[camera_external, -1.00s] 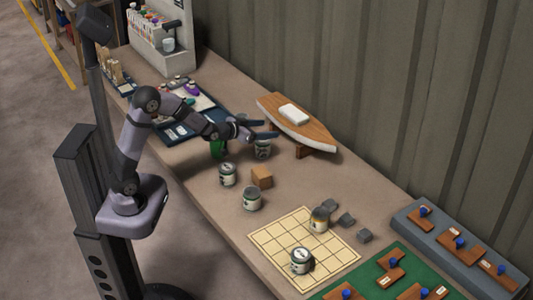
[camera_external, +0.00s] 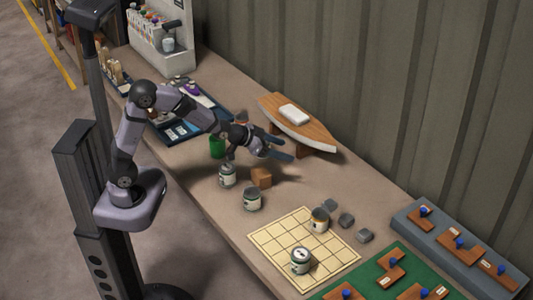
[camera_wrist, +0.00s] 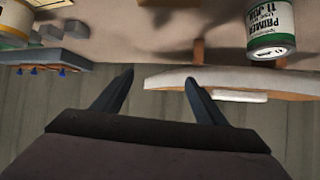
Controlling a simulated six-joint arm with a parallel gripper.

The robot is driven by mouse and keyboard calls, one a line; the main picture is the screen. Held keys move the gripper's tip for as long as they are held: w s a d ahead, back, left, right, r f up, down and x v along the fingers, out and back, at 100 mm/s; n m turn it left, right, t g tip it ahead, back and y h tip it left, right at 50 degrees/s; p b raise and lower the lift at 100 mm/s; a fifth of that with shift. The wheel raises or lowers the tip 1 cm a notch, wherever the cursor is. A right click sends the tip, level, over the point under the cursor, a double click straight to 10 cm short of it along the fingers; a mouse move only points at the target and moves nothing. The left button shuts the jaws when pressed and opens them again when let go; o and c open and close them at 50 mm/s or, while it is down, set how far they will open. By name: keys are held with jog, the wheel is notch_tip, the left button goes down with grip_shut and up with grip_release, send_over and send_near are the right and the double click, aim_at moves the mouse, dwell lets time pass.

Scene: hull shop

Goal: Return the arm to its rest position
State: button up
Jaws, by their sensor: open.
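My gripper (camera_external: 284,147) is open and empty, held above the bench beside the model boat hull. In the wrist view my gripper (camera_wrist: 160,85) shows two dark fingers spread apart with nothing between them. The bench (camera_external: 210,215) is below my arm. A primer can (camera_wrist: 270,28) stands at the upper right of the wrist view, apart from the fingers. The boat hull (camera_external: 310,128) rests on a wooden stand; it also shows in the wrist view (camera_wrist: 175,80), behind the fingers.
A gridded board (camera_external: 275,250) bears two cans. Grey blocks (camera_external: 346,220) lie beside it. A green cup (camera_external: 217,147) is under my forearm. A corrugated wall (camera_external: 400,90) rises behind.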

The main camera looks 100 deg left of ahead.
jog(key=w+d+m+g+h+p, duration=0.2)
jog(key=d+h, duration=0.1)
jog(key=d, duration=1)
jog(key=s+d+f+g+h, duration=0.1)
jog(key=s+d+g, duration=0.15)
jog(key=d, duration=0.55)
jog(key=s+d+g+h, duration=0.2)
jog(key=s+d, duration=0.2)
jog(key=d, duration=0.4)
jog(key=s+d+r+g+h, duration=0.1)
jog(key=s+d+g, duration=0.3)
jog(key=s+d, duration=0.75)
jog(key=s+d+r+m+g+y, duration=0.1)
jog(key=s+d+r+g, duration=0.15)
jog(key=s, duration=0.55)
jog(key=s+d+r+m+g, duration=0.1)
jog(key=s+d+r+g, duration=0.15)
jog(key=s, duration=0.55)
jog(key=w+a+f+m+t+b, duration=0.1)
jog(key=w+a+f+t+b, duration=0.15)
jog(key=a+f, duration=0.7)
jog(key=w+a+f+t+b, duration=0.2)
jog(key=a+f+t+b, duration=0.15)
jog(key=a+f, duration=0.6)
notch_tip(320, 180, up, 14)
jog(key=d+p, duration=0.1)
jog(key=p, duration=1.2)
jog(key=shift+w+d+f+g, duration=0.15)
jog(key=shift+w+f+g, duration=0.1)
jog(key=shift+g, duration=0.1)
